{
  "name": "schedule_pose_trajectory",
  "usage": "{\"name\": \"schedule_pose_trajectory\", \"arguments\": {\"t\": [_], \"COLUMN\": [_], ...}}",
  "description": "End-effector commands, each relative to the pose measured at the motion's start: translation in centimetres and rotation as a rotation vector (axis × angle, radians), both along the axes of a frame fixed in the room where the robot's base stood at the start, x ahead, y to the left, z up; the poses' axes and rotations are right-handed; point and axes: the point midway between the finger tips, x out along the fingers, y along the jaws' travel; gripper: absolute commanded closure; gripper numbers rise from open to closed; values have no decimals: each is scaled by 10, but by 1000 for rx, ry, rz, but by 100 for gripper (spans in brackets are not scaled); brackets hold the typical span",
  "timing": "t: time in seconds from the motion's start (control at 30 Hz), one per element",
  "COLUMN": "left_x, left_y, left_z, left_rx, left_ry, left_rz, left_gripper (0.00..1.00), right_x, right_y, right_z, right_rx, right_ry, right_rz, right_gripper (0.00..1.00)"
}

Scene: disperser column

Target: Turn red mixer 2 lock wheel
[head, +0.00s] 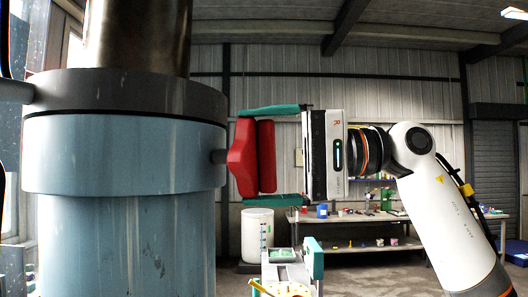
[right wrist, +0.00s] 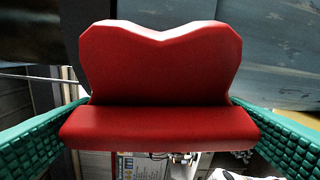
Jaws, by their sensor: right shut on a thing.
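The red lock wheel (head: 243,158) sits on a short dark stem at the right side of the column's blue-grey collar. It has a notched, two-lobed face and a second flat red bar. My right gripper (head: 248,156) reaches in from the right with its teal fingers above and below the wheel, shut on it. In the right wrist view the red wheel (right wrist: 160,85) fills the middle, between the teal fingers at left and right. The fingertips' contact is partly hidden behind the wheel. My left gripper is not in view.
The blue-grey column (head: 125,240) with a dark grey ring (head: 125,92) fills the left. A white drum (head: 257,235) stands behind, below the wheel. A workbench (head: 350,218) with small items is at the back. A grey and teal object (head: 290,272) is at the bottom centre.

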Motion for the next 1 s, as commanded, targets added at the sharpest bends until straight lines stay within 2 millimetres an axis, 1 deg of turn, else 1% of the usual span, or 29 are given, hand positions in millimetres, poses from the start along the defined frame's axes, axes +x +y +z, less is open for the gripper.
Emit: {"name": "schedule_pose_trajectory", "arguments": {"t": [0.47,0.5,0.7,0.8,0.87,0.97,1.0], "left_x": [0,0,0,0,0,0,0], "left_y": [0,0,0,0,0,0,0], "left_z": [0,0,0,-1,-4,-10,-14], "left_rx": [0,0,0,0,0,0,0], "left_ry": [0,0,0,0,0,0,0], "left_rz": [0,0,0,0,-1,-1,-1], "left_gripper": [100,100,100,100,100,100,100], "right_x": [1,1,0,1,1,2,2], "right_y": [0,0,0,-4,-9,-26,-34], "right_z": [-2,-2,-1,-1,-2,-2,-2], "right_rx": [-9,-10,-6,-5,-5,-5,-3], "right_ry": [-9,-9,-10,-9,-8,-9,-9], "right_rz": [-2,-1,-1,-1,-3,-5,-4], "right_gripper": [29,0,0,0,0,0,0]}}
